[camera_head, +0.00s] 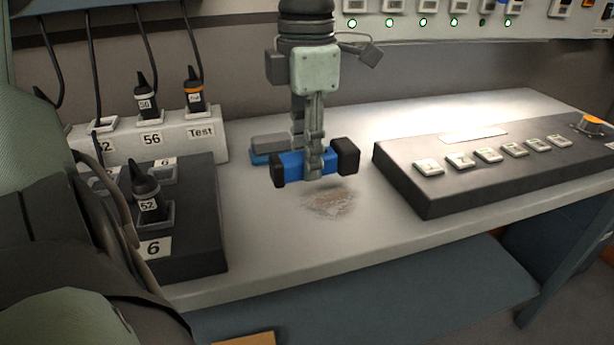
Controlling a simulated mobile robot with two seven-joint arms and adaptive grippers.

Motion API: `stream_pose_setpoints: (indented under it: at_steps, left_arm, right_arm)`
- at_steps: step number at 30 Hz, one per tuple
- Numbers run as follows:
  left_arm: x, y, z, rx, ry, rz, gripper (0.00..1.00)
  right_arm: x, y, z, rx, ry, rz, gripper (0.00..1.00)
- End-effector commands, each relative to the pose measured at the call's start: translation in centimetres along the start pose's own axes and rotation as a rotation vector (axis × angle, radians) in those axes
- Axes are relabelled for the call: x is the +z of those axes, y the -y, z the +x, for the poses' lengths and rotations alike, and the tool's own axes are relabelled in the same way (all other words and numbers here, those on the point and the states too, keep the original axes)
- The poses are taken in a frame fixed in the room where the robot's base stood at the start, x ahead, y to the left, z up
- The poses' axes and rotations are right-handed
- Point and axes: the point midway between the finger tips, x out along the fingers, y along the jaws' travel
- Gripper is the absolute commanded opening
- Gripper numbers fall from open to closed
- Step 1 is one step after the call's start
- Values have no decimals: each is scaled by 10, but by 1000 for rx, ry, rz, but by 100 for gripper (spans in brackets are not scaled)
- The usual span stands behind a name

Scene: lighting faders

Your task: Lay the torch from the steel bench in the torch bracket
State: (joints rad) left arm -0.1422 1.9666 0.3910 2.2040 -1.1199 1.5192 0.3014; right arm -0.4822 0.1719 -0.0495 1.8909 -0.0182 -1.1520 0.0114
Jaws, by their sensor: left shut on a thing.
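The torch (291,167) is a blue barrel with black ends. It is held level, crosswise, just above the steel bench (290,250). My left gripper (315,168) points straight down and is shut around the middle of the torch. A low grey block on a blue base (268,147) sits on the bench just behind the torch, partly hidden by it. I cannot tell whether this is the torch bracket. My right gripper is not in view.
A dark panel with several white buttons (487,155) stands at the right. A dark box labelled 6 (195,235) and a white socket strip (175,150) with plugs and cables stand at the left. A worn brown patch (332,203) marks clear bench between them.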

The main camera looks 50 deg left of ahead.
Motion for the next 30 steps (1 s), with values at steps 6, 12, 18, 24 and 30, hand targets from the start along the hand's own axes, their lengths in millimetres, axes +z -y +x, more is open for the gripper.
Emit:
stream_pose_setpoints:
  at_steps: [6,12,18,24,30]
  left_arm:
    - [0,0,-36,2,1,0,0]
    - [0,0,-57,0,0,-1,0]
    - [0,0,-73,1,-1,0,0]
    - [0,0,-86,1,1,-1,0]
    - [0,0,-100,0,0,-1,0]
  right_arm:
    - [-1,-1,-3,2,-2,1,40]
    - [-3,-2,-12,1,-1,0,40]
    - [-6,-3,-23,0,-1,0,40]
    - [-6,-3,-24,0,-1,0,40]
    - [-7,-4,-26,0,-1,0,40]
